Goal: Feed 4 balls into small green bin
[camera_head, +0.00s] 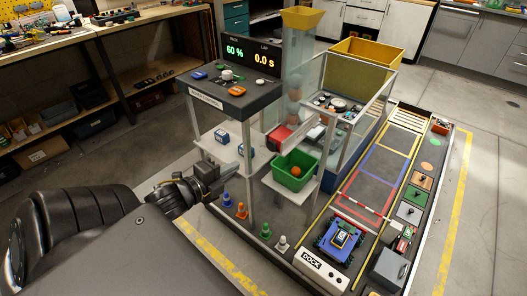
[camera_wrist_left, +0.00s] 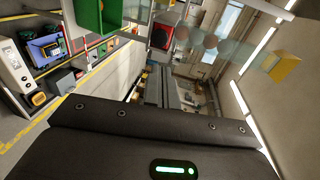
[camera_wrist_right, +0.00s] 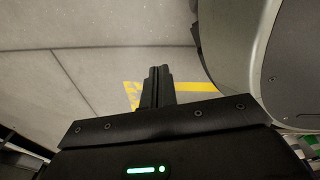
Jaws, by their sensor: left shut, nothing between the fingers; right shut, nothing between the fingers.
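The small green bin (camera_head: 309,183) stands on a white shelf with one orange ball (camera_head: 295,171) inside. The bin also shows at the top of the left wrist view (camera_wrist_left: 83,14). Several brownish balls (camera_head: 295,90) are stacked in a clear upright tube (camera_head: 300,55) under a yellow funnel (camera_head: 303,17), above and behind the bin. My left gripper (camera_head: 232,168) is shut and empty, left of the bin and apart from it, near the white shelf under the console. My right gripper (camera_wrist_right: 158,72) is shut and empty over bare floor, outside the head view.
A dark console (camera_head: 236,94) carries several controls, and its display (camera_head: 250,56) reads 60 % and 0.0 s. Small blue-and-white blocks (camera_head: 222,137) sit on the shelf below. Coloured cones (camera_head: 265,231) and a blue wheeled vehicle (camera_head: 341,237) occupy the bench front.

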